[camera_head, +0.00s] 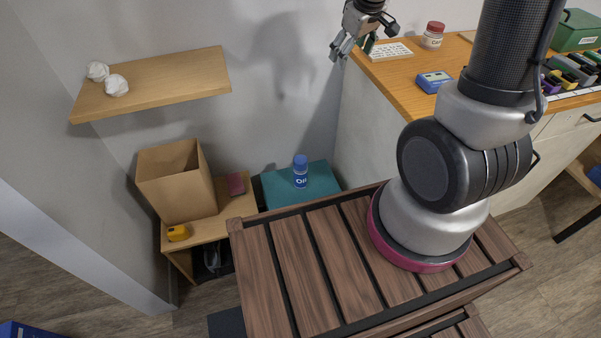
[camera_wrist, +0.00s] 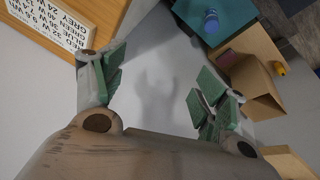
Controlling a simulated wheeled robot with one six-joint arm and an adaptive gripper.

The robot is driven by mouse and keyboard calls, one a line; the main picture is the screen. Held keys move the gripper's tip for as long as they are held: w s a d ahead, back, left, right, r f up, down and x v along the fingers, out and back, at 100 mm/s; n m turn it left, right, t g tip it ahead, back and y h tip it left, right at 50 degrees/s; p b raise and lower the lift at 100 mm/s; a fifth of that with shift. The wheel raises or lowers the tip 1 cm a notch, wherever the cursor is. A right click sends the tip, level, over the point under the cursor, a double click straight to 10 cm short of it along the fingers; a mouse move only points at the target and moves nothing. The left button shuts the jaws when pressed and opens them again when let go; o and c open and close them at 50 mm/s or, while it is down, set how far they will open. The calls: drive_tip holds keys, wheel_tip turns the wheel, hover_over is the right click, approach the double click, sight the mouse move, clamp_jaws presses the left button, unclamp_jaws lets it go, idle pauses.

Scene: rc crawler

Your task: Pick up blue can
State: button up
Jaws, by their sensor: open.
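The blue can (camera_head: 300,171) has a blue cap, a white band and dark lettering. It stands upright on a teal surface (camera_head: 325,181) against the wall, and it also shows near the top of the wrist view (camera_wrist: 211,20). My gripper (camera_head: 349,47) is high above and to the right of the can in the head view, well apart from it. In the wrist view its green-padded fingers (camera_wrist: 158,98) are spread wide with nothing between them, and the can lies beyond the right finger.
An open cardboard box (camera_head: 178,184), a yellow item (camera_head: 178,233) and a dark red block (camera_head: 236,184) sit on a low wooden shelf left of the can. A wall shelf (camera_head: 160,84) juts out above. The wooden counter (camera_head: 405,78) stands to the right.

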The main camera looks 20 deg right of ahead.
drive_tip(key=w+a+f+n, duration=0.15)
drive_tip(key=w+f, duration=0.25)
drive_tip(key=f, duration=0.4)
drive_tip(key=n+y, duration=0.2)
drive_tip(key=n, duration=0.1)
hover_over(303, 160)
drive_tip(key=w+d, duration=0.3)
drive_tip(key=d, duration=0.1)
wheel_tip(303, 160, down, 18)
drive_tip(key=shift+n+g+y, duration=0.45)
drive_tip(key=shift+g+y, duration=0.25)
drive_tip(key=shift+y, duration=0.1)
drive_tip(key=s+a+f, duration=0.1)
drive_tip(key=f, duration=0.3)
drive_tip(key=s+a+f, duration=0.1)
drive_tip(key=f, duration=0.3)
drive_tip(key=s+a+f, duration=0.1)
drive_tip(key=f, duration=0.2)
drive_tip(key=shift+s+a+f, duration=0.25)
drive_tip(key=shift+a+f, duration=0.05)
drive_tip(key=shift+f, duration=0.1)
drive_tip(key=x, duration=0.7)
drive_tip(key=shift+w+a+f, duration=0.15)
drive_tip(key=shift+f, duration=0.2)
drive_tip(key=c, duration=1.2)
